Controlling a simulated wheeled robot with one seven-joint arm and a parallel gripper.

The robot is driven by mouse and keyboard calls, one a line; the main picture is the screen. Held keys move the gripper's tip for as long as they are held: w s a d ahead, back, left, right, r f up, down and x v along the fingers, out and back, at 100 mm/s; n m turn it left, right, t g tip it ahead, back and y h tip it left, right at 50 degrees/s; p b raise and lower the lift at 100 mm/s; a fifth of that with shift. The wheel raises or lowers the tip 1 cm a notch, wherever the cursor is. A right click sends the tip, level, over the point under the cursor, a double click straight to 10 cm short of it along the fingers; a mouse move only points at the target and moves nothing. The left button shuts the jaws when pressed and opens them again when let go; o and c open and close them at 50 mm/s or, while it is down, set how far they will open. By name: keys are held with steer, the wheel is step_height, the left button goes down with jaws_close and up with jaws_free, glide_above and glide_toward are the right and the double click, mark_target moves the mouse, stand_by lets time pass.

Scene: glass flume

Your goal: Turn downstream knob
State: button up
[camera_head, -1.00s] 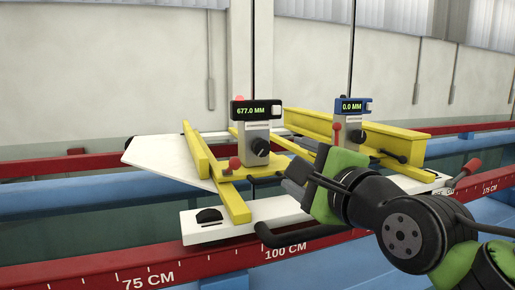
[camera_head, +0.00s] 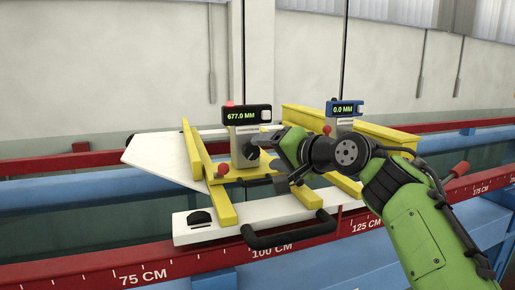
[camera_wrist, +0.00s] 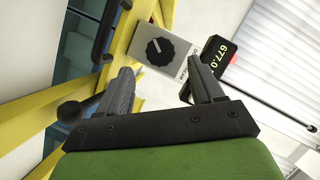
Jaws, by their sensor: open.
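The gauge reading 677.0 MM (camera_head: 246,115) stands on the left yellow carriage. Its grey housing carries a black round knob (camera_head: 250,151). In the wrist view the same knob (camera_wrist: 160,51) shows a white pointer mark and lies just beyond and between my fingertips. My gripper (camera_head: 268,150) is open and empty, close to the right of the knob in the head view. In the wrist view my gripper (camera_wrist: 160,68) has a finger on each side of the housing; contact cannot be told. The second gauge, blue and reading 0.0 MM (camera_head: 344,108), stands to the right, its knob hidden.
Yellow rails (camera_head: 195,170) and a white plate (camera_head: 165,155) lie around the gauges. A black handle (camera_head: 285,236) is at the front. Red flume rails (camera_head: 100,275) run along it.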

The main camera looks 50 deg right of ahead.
mark_target(255, 151)
steer(key=x, duration=0.4)
steer(key=shift+w+p, duration=0.35)
steer(key=shift+c, duration=0.2)
steer(key=shift+s, duration=0.1)
steer(key=c, duration=1)
steer(key=o, duration=1)
steer(key=shift+o, duration=0.2)
